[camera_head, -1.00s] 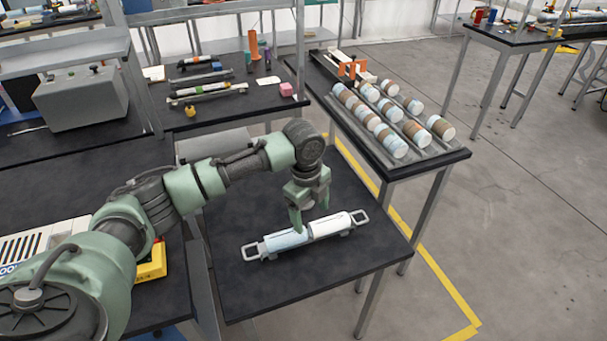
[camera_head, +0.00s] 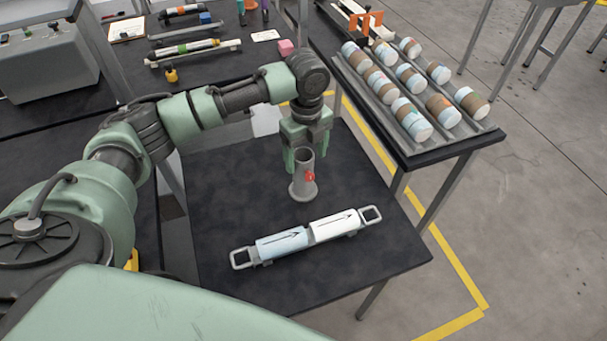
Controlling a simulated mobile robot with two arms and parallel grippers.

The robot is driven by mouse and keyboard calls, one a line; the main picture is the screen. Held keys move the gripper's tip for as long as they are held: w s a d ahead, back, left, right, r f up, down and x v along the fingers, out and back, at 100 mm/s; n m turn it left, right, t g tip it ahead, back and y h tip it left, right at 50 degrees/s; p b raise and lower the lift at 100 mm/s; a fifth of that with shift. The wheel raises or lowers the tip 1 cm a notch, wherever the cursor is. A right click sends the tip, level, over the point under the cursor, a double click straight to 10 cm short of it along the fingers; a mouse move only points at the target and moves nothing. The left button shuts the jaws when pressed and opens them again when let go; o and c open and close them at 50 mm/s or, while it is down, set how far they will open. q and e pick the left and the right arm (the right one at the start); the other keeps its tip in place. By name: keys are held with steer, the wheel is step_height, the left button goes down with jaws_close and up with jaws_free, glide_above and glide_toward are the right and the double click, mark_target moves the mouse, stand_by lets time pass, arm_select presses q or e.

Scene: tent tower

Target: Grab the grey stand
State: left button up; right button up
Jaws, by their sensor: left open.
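The grey stand (camera_head: 303,185), a short upright tube on a wider round foot with a red spot on its side, is on the black table (camera_head: 370,255) in the head view. My left gripper (camera_head: 306,158) is open, pointing down at the top of the stand. Its green fingers show left and right of the tube; I cannot tell whether they touch it. A grey carrier with end handles (camera_head: 240,259) lies in front of the stand and holds a light blue and a white cylinder. My right gripper is not in view.
A pink block (camera_head: 286,47) and rods are on the table behind. The black table's right and front areas are clear.

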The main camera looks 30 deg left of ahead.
arm_select(q)
steer(key=p, duration=0.1)
glide_above(300, 190)
steer(key=w, duration=0.3)
steer(key=f, duration=0.5)
steer(key=shift+s+a+f, duration=0.2)
steer(key=shift+f, duration=0.2)
jaws_close()
steer(key=shift+r, duration=0.1)
